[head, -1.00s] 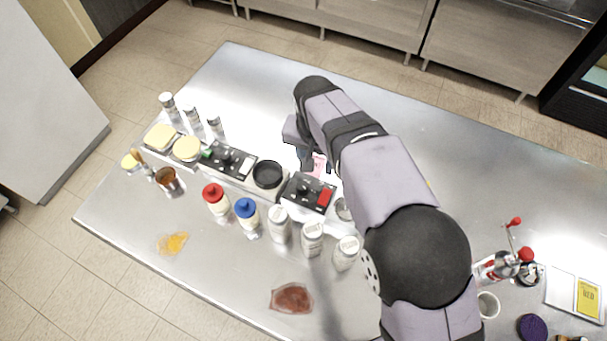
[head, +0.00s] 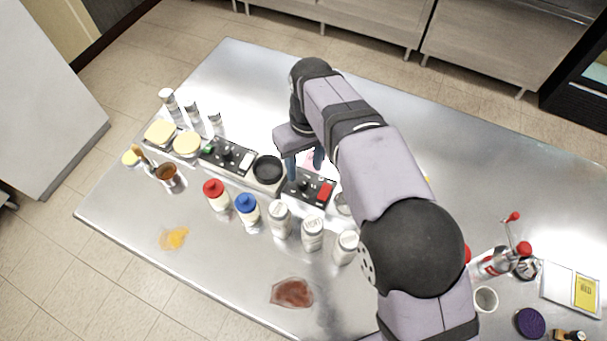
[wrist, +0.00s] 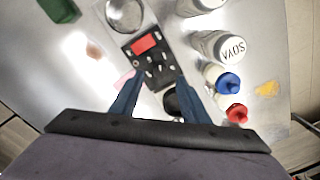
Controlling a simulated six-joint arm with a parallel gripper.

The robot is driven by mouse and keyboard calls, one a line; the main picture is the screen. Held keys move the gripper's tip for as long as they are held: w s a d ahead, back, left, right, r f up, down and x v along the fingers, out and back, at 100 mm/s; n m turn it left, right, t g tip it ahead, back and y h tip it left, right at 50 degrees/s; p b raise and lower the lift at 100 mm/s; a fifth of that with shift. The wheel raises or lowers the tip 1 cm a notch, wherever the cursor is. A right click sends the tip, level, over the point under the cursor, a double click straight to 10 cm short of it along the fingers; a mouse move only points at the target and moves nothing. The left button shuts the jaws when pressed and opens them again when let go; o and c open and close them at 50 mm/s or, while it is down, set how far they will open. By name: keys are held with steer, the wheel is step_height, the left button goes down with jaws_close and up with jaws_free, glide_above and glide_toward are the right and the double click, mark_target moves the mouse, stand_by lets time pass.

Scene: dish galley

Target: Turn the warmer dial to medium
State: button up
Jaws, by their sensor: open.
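A black control panel (head: 322,203) with a dark dial (head: 304,185) and a red switch (head: 325,191) sits in the row of equipment on the metal table. In the wrist view the panel (wrist: 134,54) lies between and beyond my fingertips, with its red switch (wrist: 146,43) and several pale marks. My gripper (head: 304,174) is open, its two blue fingers pointing down above this panel, around the dial's area. The gripper also shows in the wrist view (wrist: 160,75). I cannot tell whether the fingers touch the dial, or read its setting.
A round black pan (head: 268,168) stands left of the panel, then a second black panel (head: 228,156) with a green part. A red-capped bottle (head: 215,194), a blue-capped bottle (head: 247,209) and several white shakers (head: 312,233) stand in front. The table behind is mostly clear.

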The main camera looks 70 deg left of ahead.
mark_target(303, 181)
steer(key=shift+s+f+p, duration=0.15)
steer(key=shift+f+p, duration=0.8)
steer(key=shift+f, duration=1.8)
steer(key=shift+c, duration=0.7)
steer(key=c, duration=0.9)
